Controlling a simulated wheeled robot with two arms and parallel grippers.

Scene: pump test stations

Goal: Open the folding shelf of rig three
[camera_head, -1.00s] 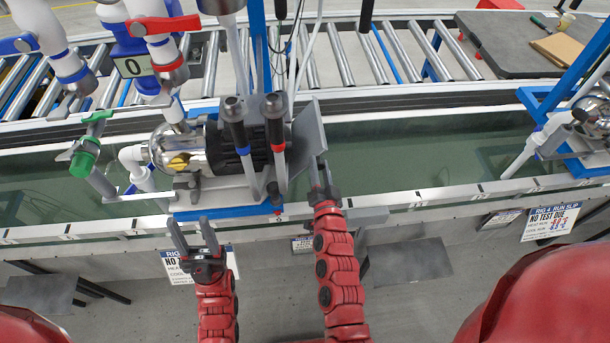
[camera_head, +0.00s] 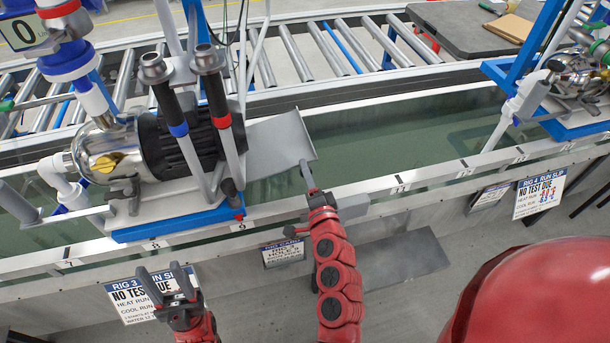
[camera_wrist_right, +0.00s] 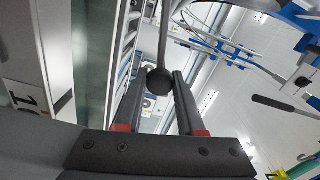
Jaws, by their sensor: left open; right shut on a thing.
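Rig three's pump (camera_head: 150,150) stands on a grey stand with a blue base over the water trough. The grey folding shelf (camera_head: 275,143) juts out to the right from the pump's end and now lies closer to level, with a raised lip at its outer end. My right gripper (camera_head: 306,176) is at the shelf's near outer corner. In the right wrist view its fingers (camera_wrist_right: 158,95) are around a dark ball knob (camera_wrist_right: 159,81) on a rod. My left gripper (camera_head: 165,284) is open and empty, low in front of the rig 3 run slip (camera_head: 135,297).
Two upright levers, blue-banded (camera_head: 172,112) and red-banded (camera_head: 220,105), stand in front of the pump. The trough's front rail (camera_head: 400,187) runs across the view. Rig four's pump (camera_head: 575,75) is at the far right. The water between is clear of objects.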

